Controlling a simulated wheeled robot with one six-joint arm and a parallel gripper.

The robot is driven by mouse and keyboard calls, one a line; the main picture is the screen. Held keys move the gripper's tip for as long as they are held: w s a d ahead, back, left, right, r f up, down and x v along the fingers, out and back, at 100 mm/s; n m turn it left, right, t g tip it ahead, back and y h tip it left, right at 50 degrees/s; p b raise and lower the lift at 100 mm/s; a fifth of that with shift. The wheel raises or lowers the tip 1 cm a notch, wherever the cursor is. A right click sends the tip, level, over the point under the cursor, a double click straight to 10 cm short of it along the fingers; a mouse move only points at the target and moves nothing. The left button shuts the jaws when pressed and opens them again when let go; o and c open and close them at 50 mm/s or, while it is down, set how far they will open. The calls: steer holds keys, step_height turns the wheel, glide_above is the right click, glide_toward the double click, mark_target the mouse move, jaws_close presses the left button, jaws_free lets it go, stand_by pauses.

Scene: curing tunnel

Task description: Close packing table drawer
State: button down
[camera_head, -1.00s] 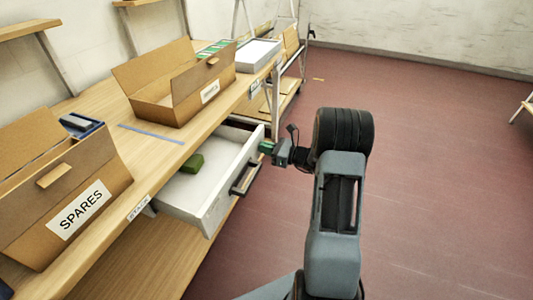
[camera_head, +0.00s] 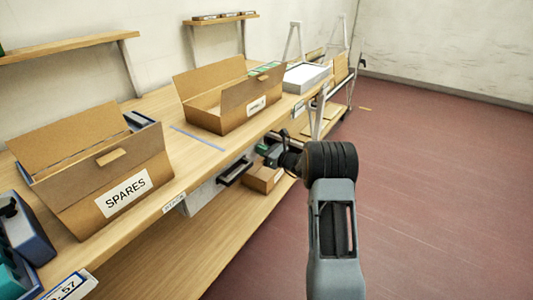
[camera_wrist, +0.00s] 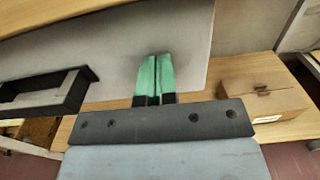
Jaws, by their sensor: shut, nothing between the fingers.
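The packing table (camera_head: 222,155) has a white-grey drawer (camera_head: 205,193) under its top, with a black bar handle (camera_head: 235,172) on its front. In the head view the drawer front is close to the table edge and its inside is hidden. My gripper (camera_head: 262,149) is at the drawer front, right of the handle. In the wrist view its green fingertips (camera_wrist: 154,75) are together and empty, against or very near the drawer's face (camera_wrist: 195,50); the handle (camera_wrist: 50,95) is to their left.
Cardboard boxes, one labelled SPARES (camera_head: 125,193) and one open (camera_head: 215,115), stand on the tabletop. A small cardboard box (camera_head: 262,178) is on the lower shelf below my gripper. The red floor (camera_head: 440,190) at right is clear.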

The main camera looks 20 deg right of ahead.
steer(key=shift+w+a+r, duration=0.2)
steer(key=shift+a+r, duration=0.05)
steer(key=shift+a, duration=0.05)
